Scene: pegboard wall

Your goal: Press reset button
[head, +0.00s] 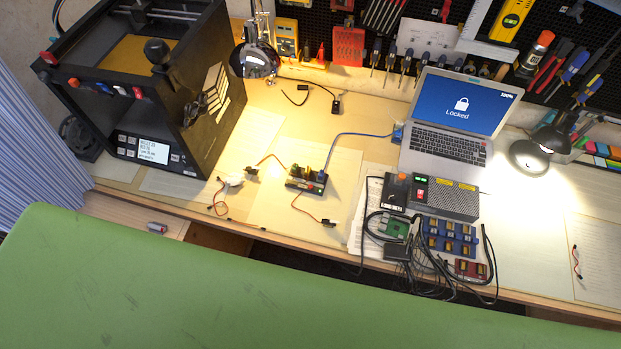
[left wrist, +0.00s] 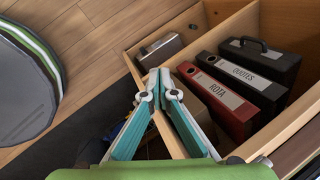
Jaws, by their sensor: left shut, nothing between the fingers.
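No button marked reset can be read. The black 3D printer (head: 150,90) at the left has a lit display panel (head: 152,149) with small buttons beside it, their labels too small to read. On the bench, a grey power box (head: 445,198) carries a red switch and a green readout, and a small box with an orange-red knob (head: 397,188) stands at its left. My left gripper (left wrist: 155,76) shows only in the left wrist view. Its teal fingers meet at the tips, empty, above an open wooden compartment and away from these devices. My right gripper is in neither view.
A laptop (head: 452,118) reading Locked, a small wired board (head: 306,178) and cables lie on the bench. A lamp (head: 257,60) hangs beside the printer. In the left wrist view, red (left wrist: 215,100) and black (left wrist: 245,82) binders stand in the wooden compartment.

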